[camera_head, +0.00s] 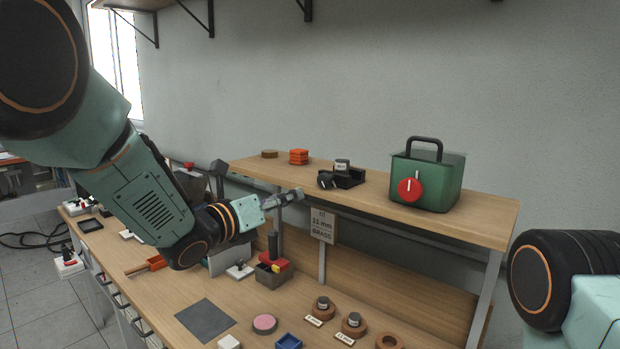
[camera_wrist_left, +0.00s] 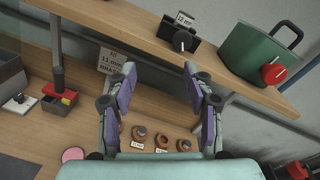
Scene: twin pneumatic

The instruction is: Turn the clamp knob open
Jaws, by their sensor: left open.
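A black block with a black round knob (camera_wrist_left: 182,41) and a white label sits on the raised wooden shelf. It also shows in the head view as a small black device (camera_head: 350,178); I cannot tell for sure that it is the clamp. A green box (camera_head: 444,180) with a red round knob (camera_head: 410,189) bearing a pale line stands to its right. My left gripper (camera_head: 292,197) is in front of the shelf's left part, apart from both knobs. In the left wrist view its fingers (camera_wrist_left: 160,73) are spread and empty. My right gripper is out of view.
The shelf (camera_head: 480,215) overhangs the bench (camera_head: 255,325). A tag reading 11 mm (camera_head: 322,226) hangs below the shelf edge. Below are several wooden rings, a pink disc (camera_head: 265,323), a grey mat (camera_head: 205,320) and a bin (camera_head: 272,272).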

